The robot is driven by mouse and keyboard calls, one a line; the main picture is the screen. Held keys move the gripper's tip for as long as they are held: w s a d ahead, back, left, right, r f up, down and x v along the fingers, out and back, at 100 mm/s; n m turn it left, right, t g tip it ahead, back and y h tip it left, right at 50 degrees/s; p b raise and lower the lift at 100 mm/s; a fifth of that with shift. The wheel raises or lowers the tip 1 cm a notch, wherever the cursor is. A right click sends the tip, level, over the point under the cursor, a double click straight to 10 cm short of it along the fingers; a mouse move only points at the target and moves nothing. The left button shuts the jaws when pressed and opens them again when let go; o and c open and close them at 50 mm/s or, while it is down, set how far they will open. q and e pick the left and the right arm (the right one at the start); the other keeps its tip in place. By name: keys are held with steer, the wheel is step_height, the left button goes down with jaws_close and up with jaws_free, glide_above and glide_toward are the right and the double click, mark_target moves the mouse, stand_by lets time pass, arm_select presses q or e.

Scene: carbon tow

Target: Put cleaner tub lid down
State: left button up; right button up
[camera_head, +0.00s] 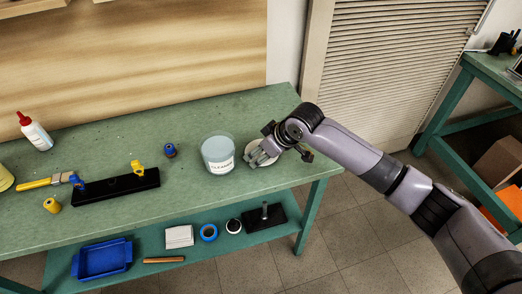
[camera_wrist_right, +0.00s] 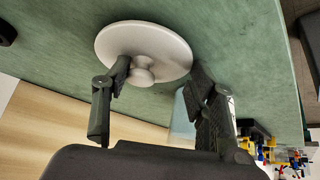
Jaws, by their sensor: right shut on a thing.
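The cleaner tub lid (camera_wrist_right: 165,42) is a white round disc with a knob, at the top middle of the right wrist view. In the head view the lid (camera_head: 268,159) shows as a pale rim partly hidden under my right gripper (camera_head: 264,153). My right gripper (camera_wrist_right: 160,85) is shut on the lid, its fingers on either side of the knob. The lid is at or close to the green bench top; exact contact is hard to tell. The cleaner tub (camera_head: 218,154), clear with a white label, stands just left of the lid. My left gripper is out of view.
The green bench (camera_head: 110,150) has its right end just past the lid. A lower shelf holds a blue tray (camera_head: 102,259).

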steer(key=o, duration=0.9)
steer(key=v, duration=1.2)
